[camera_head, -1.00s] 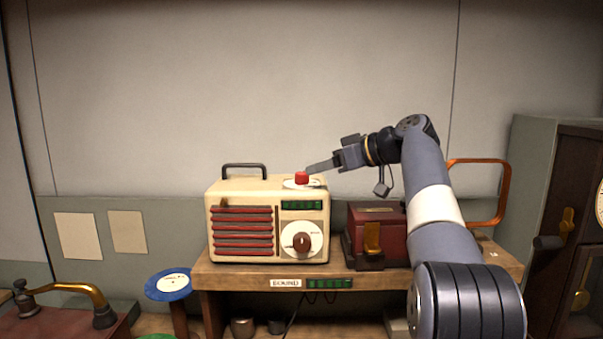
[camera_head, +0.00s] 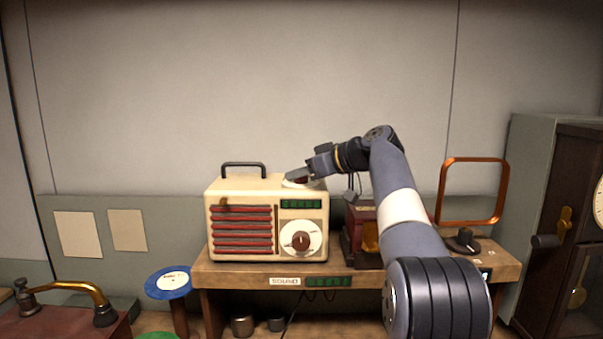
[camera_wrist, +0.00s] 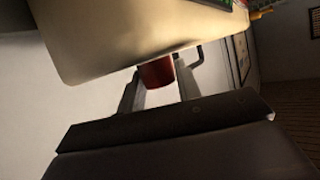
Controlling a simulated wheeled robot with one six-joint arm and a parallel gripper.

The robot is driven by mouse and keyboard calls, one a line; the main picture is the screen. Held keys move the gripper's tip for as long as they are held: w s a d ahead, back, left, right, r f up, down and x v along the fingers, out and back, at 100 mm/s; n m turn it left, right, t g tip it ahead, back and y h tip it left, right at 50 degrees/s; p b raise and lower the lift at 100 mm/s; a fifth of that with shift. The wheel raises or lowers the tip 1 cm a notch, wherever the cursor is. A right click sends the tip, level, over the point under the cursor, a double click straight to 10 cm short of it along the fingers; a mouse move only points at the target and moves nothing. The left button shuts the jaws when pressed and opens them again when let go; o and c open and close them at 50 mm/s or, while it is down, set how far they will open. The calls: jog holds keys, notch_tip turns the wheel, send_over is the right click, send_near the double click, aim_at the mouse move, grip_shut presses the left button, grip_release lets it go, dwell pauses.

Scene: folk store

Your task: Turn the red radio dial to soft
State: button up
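The cream radio (camera_head: 262,187) stands on a wooden shelf and also shows in the wrist view (camera_wrist: 120,30). Its red dial (camera_wrist: 157,72) sits on top at the right on a white disc; in the head view my gripper (camera_head: 299,176) mostly covers it. My gripper reaches in from the right, low over the radio top. In the wrist view my gripper's two fingers (camera_wrist: 160,90) lie on either side of the red dial, close to it. Whether they touch it cannot be told. The dial's marks are not readable.
The radio front has a white dial with a dark red knob (camera_head: 301,241) and a green display (camera_head: 301,204). A dark red box (camera_head: 351,243) stands close to its right, beneath my arm. A copper loop (camera_head: 441,190) and a black knob (camera_head: 463,240) are farther right.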

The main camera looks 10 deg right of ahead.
jog(key=c, duration=0.5)
jog(key=shift+m+t+b, duration=0.3)
jog(key=shift+t+b, duration=0.05)
jog(key=shift+t, duration=0.05)
jog(key=shift+s+a+f+m+t+h+b, duration=0.1)
jog(key=shift+m+t+h+b, duration=0.3)
jog(key=shift+m+h, duration=0.3)
jog(key=shift+m+t+h, duration=0.5)
jog(key=shift+m+h, duration=0.3)
jog(key=shift+h, duration=0.1)
jog(key=m+h, duration=0.2)
jog(key=t+h, duration=0.1)
jog(key=shift+r+m+p, duration=0.25)
jog(key=shift+m+p, duration=0.1)
jog(key=shift+m, duration=0.05)
jog(key=m+h+p, duration=0.1)
jog(key=m+h, duration=0.2)
jog(key=shift+t+h+p, duration=0.3)
jog(key=shift+h+p, duration=0.05)
jog(key=shift+h, duration=0.05)
jog(key=shift+f+m+g+h+b, duration=0.2)
jog(key=shift+m+g+h+b, duration=0.25)
jog(key=shift+m+h, duration=1.65)
jog(key=shift+g+h, duration=0.25)
jog(key=shift+h, duration=0.15)
